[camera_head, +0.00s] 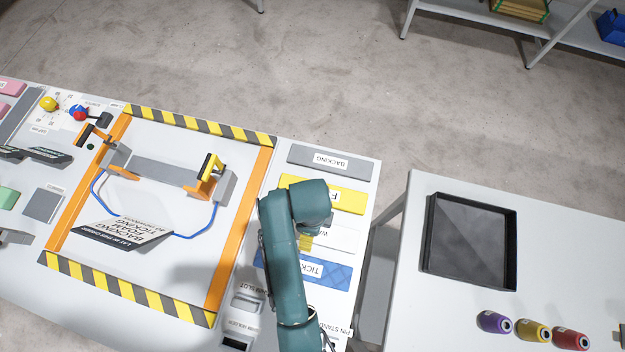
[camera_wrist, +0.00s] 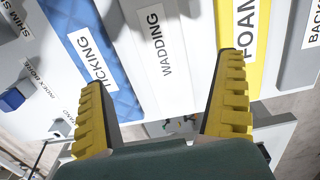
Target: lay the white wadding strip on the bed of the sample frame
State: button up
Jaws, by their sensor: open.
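The white wadding strip (camera_head: 345,239) lies on the table right of the striped area, between the yellow foam strip and the blue ticking strip. My arm covers its left part. In the wrist view the wadding strip (camera_wrist: 178,85) runs between my fingers, its label readable. My gripper (camera_wrist: 156,42) is open and empty above it, with the left finger over the blue ticking and the right finger in front of the yellow foam. In the head view my gripper (camera_head: 306,241) is mostly hidden under my arm. The sample frame's grey bed (camera_head: 165,171) lies bare between two end clamps.
Grey backing (camera_head: 300,153), yellow foam (camera_head: 347,195) and blue ticking (camera_head: 338,271) lie beside the wadding. A yellow-black and orange border (camera_head: 264,165) surrounds the frame. A raised yellow-handled clamp (camera_head: 211,167) stands at the bed's right end. A black tray (camera_head: 470,240) is on the right table.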

notch_tip(320, 180, down, 9)
jog(key=shift+f+b, duration=0.2)
jog(key=shift+b, duration=0.2)
jog(key=c, duration=1)
jog(key=shift+o, duration=0.2)
jog(key=shift+r, duration=0.1)
